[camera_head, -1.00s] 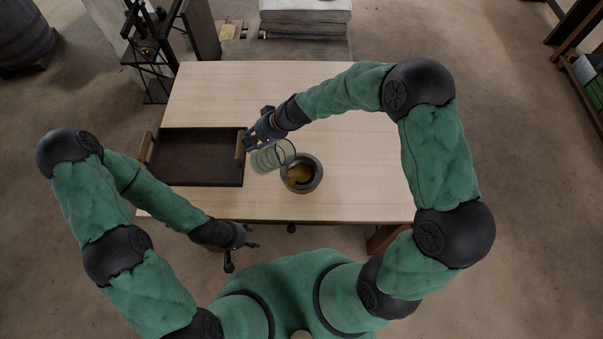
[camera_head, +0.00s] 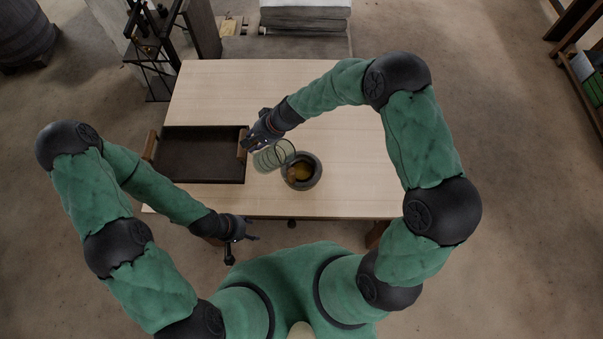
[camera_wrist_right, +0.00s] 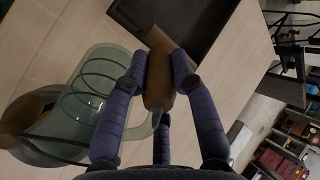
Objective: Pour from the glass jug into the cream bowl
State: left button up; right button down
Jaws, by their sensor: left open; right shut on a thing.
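My right gripper (camera_head: 254,141) is shut on the jug's brown handle (camera_wrist_right: 159,80), to the left of the bowl. The jug's body (camera_wrist_right: 90,95) also shows in the right wrist view. The bowl (camera_head: 317,180) looks dark grey, not cream, and has something amber-brown inside. I cannot tell whether anything is flowing. My left gripper (camera_head: 243,246) is open and empty off the table's near edge.
A dark tray (camera_head: 200,155) with wooden end handles lies on the left of the table (camera_head: 215,85); its right handle is close to my right gripper. The table's back and right are clear.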

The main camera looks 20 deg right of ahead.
jog(key=shift+r+p, duration=2.6)
jog(key=shift+r, duration=1)
